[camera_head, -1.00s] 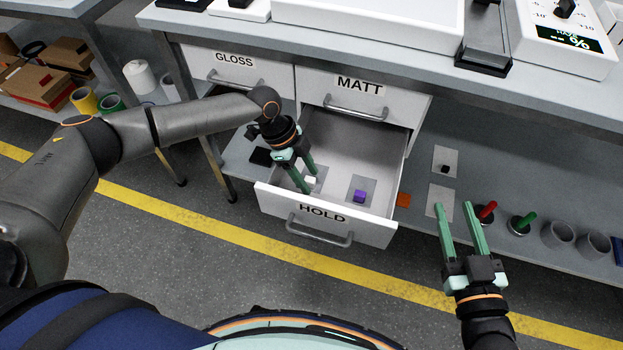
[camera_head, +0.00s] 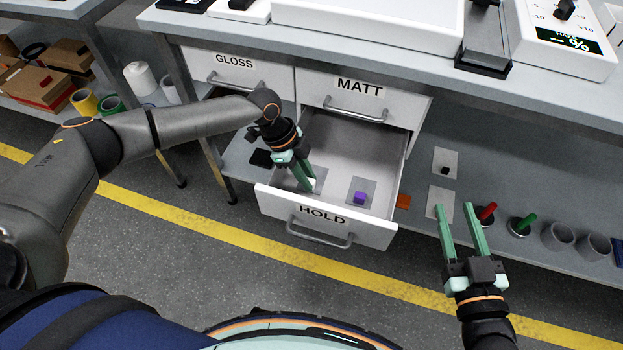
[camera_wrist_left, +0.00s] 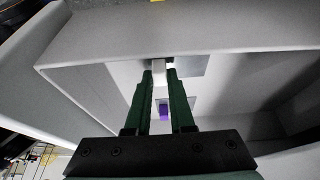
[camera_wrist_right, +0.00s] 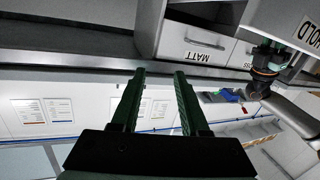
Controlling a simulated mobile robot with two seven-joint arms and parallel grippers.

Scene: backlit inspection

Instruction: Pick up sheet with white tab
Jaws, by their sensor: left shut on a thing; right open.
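The sheet with the white tab (camera_head: 318,174) lies in the open HOLD drawer (camera_head: 366,232), near its left side. My left gripper (camera_head: 308,186) reaches down into the drawer and is shut on the white tab. In the left wrist view the white tab (camera_wrist_left: 159,68) sits between the fingertips, and the grey sheet (camera_wrist_left: 194,65) shows beside them. A second sheet with a purple tab (camera_head: 359,197) lies to the right in the same drawer. My right gripper (camera_head: 443,206) is open and empty, outside the drawer to the right.
The closed GLOSS drawer (camera_head: 262,76) and MATT drawer (camera_head: 376,92) sit above. The drawer's back floor is clear.

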